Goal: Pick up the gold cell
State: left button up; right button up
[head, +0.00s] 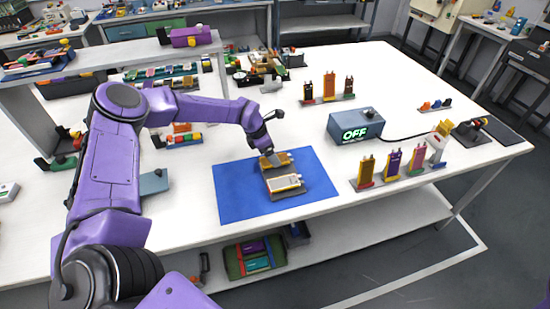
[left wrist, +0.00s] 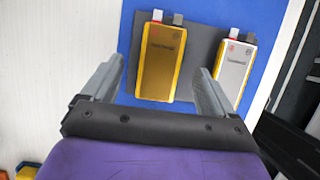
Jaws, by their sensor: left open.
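The gold cell (left wrist: 158,62) lies flat on a dark grey plate (left wrist: 203,50), with its tabs at the top of the left wrist view. It has yellow edges and a dark gold face. In the head view the gold cell (head: 278,159) is partly hidden by my gripper. A silver-white cell (left wrist: 234,68) with yellow edges lies beside it, also in the head view (head: 284,184). My left gripper (left wrist: 158,78) is open and empty, its fingers apart on either side of the gold cell's lower part. In the head view my left gripper (head: 266,155) is just above the cell.
The plate rests on a blue mat (head: 235,195) on the white table. A grey box reading OFF (head: 355,127) stands right of the mat. Several upright cells stand in holders at the right (head: 391,165) and behind (head: 329,86). Table between mat and box is clear.

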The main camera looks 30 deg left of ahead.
pick_arm(q)
jog(key=shift+x, duration=1.25)
jog(key=shift+d+r, duration=0.1)
jog(key=shift+f+b, duration=0.25)
jog(key=shift+b, duration=0.4)
jog(key=c, duration=1.1)
